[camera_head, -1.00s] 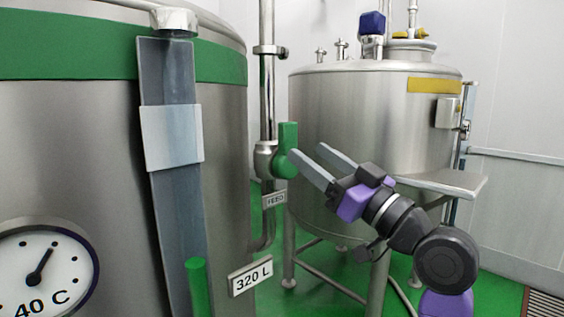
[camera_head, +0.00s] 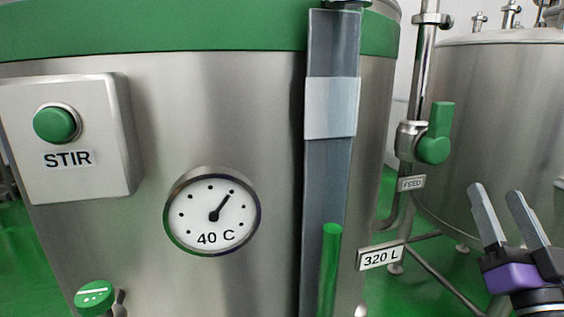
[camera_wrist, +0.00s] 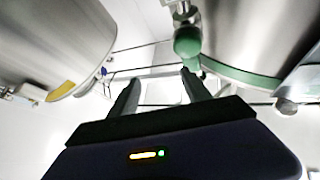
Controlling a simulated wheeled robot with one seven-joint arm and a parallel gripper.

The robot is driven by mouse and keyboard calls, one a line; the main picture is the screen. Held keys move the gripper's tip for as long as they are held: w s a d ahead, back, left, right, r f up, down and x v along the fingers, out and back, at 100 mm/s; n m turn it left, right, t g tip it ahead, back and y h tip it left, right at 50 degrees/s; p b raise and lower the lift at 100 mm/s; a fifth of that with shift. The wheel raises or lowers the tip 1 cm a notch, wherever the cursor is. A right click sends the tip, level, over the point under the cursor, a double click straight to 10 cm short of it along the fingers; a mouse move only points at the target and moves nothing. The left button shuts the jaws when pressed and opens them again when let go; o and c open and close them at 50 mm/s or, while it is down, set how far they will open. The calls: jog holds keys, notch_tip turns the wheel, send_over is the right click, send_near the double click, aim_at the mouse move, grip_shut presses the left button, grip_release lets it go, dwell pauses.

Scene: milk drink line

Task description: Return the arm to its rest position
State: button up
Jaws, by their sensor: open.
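My gripper (camera_head: 505,216) is at the lower right of the head view, open and empty, its two grey fingers pointing up and apart. In the wrist view my gripper (camera_wrist: 160,92) also has nothing between its fingers. The green feed valve handle (camera_head: 438,133) stands upright on its pipe, up and to the left of the fingers in the head view. It also shows in the wrist view (camera_wrist: 188,42), just above the right fingertip. I see a gap between fingers and handle in the head view. Most of my arm is out of the head view.
The near steel tank (camera_head: 270,120) fills the left, with a STIR button box (camera_head: 90,185), a 40 C gauge (camera_head: 213,212) and a level tube (camera_head: 327,190). A 320 L label (camera_head: 381,256) sits beside the tube. A second tank (camera_head: 500,110) stands behind my gripper.

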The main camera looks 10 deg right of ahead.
jog(key=s+a+f+n+g+y+p, duration=0.1)
jog(key=s+a+f, duration=0.45)
jog(key=f, duration=0.25)
jog(key=s+a+f+n+g+y+p, duration=0.1)
jog(key=s+a+f+g+p, duration=0.1)
jog(key=s+a+f, duration=0.35)
jog(key=s+a+f+n+g+y+p, duration=0.1)
jog(key=s+a+f+n+g+y, duration=0.1)
jog(key=s+a+f, duration=0.3)
jog(key=s+a+f+n+g+y+p, duration=0.2)
jog(key=s+a+f+y, duration=0.2)
jog(key=s, duration=0.7)
notch_tip(320, 180, down, 2)
jog(key=shift+s+a+f+n+g, duration=0.15)
jog(key=shift+s+a+n+g, duration=0.2)
jog(key=shift+a, duration=0.45)
